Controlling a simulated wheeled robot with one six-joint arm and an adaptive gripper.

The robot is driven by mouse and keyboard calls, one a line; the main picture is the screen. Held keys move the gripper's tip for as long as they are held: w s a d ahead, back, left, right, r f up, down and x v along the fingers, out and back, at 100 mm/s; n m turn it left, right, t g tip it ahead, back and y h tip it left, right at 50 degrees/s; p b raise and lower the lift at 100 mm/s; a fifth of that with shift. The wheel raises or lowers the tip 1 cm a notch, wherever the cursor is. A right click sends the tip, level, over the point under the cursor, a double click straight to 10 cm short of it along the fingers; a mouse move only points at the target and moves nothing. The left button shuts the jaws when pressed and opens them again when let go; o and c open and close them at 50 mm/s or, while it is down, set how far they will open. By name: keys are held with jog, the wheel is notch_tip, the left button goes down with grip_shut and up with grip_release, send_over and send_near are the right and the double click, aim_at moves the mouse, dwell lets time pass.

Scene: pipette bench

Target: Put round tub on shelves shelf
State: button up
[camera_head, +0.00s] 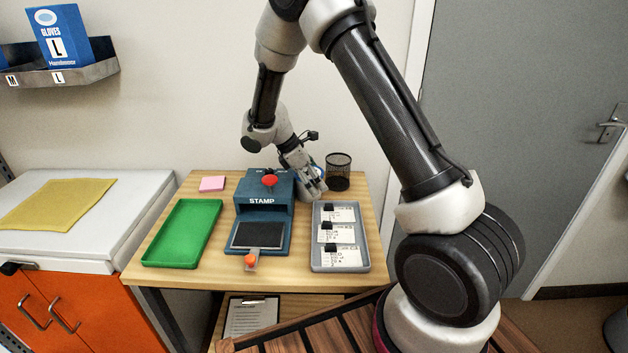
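My gripper (312,192) points down over the back of the wooden table, between the blue stamp machine and the black mesh cup. Its fingers are small and partly merge with what is behind them, so I cannot tell if they are open or shut. A small pale and blue object (319,172) shows just behind the gripper, mostly hidden; I cannot tell if it is the round tub. No other round tub is clearly visible. A grey wall shelf (90,74) at the upper left holds a blue gloves box; I cannot tell if this is the task's shelf.
The wooden table (170,270) holds a green tray (183,233), the stamp machine (262,190), a grey tray (317,262) with labelled cards, the mesh cup (338,172) and pink notes (212,184). A clipboard (250,317) lies below. A white-topped orange cabinet (90,310) stands left.

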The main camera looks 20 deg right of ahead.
jog(key=shift+o, duration=1.1)
